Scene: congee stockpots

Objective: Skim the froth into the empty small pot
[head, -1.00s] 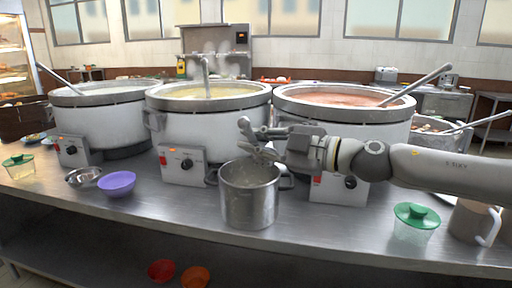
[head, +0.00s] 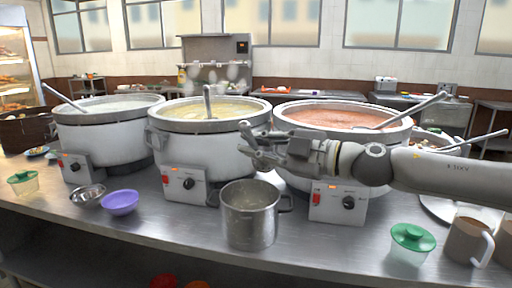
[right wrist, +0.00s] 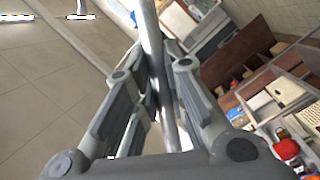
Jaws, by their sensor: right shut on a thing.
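The small steel pot (head: 250,222) stands upright at the counter's front, in front of the middle and right stockpots. Its inside looks grey; any contents are unclear. The middle stockpot (head: 200,145) holds yellowish liquid, the left one (head: 105,140) whitish, the right one (head: 290,178) reddish; froth is too small to tell. My right gripper (head: 247,145) is above the small pot, against the middle and right stockpots in the picture. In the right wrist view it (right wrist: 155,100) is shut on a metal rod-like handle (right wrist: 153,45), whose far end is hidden. My left gripper is not in view.
Ladle handles stick out of the left (head: 65,97), middle (head: 208,100) and right (head: 413,111) stockpots. A purple bowl (head: 120,202), a steel bowl (head: 88,195), a green-lidded container (head: 408,245) and a brown mug (head: 465,242) stand on the counter (head: 330,255).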

